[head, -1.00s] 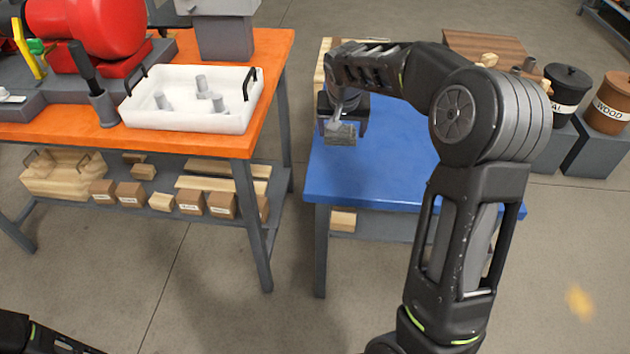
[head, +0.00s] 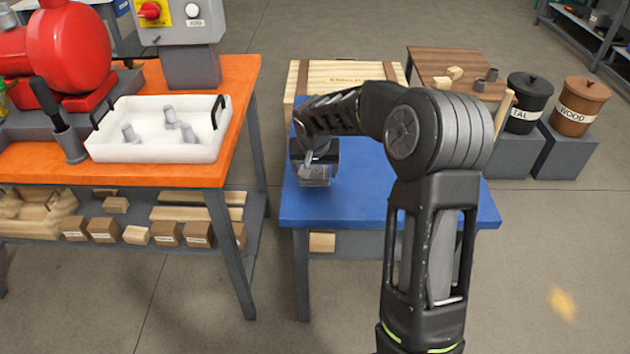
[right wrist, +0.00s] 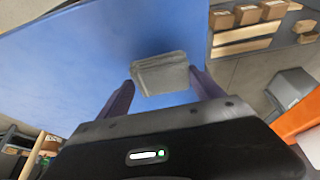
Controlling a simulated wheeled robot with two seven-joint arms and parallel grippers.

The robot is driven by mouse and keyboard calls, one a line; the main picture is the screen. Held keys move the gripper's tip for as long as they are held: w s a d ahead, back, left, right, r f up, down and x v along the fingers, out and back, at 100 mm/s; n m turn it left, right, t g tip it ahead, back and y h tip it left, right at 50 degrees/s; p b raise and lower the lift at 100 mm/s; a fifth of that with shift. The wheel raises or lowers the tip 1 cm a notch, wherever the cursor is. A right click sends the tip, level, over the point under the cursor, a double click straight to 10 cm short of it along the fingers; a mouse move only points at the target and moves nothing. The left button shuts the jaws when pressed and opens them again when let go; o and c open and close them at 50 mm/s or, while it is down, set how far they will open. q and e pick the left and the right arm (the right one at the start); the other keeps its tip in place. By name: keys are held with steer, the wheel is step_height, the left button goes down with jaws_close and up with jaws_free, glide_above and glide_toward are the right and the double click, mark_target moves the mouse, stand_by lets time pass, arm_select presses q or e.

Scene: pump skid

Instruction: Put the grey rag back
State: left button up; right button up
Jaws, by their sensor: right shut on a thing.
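The grey rag (head: 314,181) is a small folded grey cloth at the tip of my right gripper (head: 315,172), over the left part of the blue table (head: 375,205). In the right wrist view the rag (right wrist: 162,73) sits between the two fingers of my right gripper (right wrist: 163,88), which is shut on it. The blue tabletop (right wrist: 70,75) lies behind it. I cannot tell how far the rag is above the table. My left gripper is not in view.
A wooden crate (head: 345,75) stands behind the blue table. On the left is an orange bench (head: 235,110) with a white tray (head: 105,150) of grey parts. Black (head: 530,95) and brown (head: 582,105) bins stand at right. The front of the blue table looks clear.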

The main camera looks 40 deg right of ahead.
mark_target(315, 181)
steer(key=shift+f, duration=1.85)
steer(key=shift+f+b, duration=0.2)
steer(key=shift+b, duration=0.15)
steer(key=o, duration=1.3)
steer(key=shift+r, duration=0.1)
steer(key=shift+r, duration=0.1)
steer(key=shift+s+a+r+p, duration=0.15)
steer(key=shift+r+p, duration=0.15)
steer(key=shift+r, duration=0.25)
steer(key=v, duration=1.1)
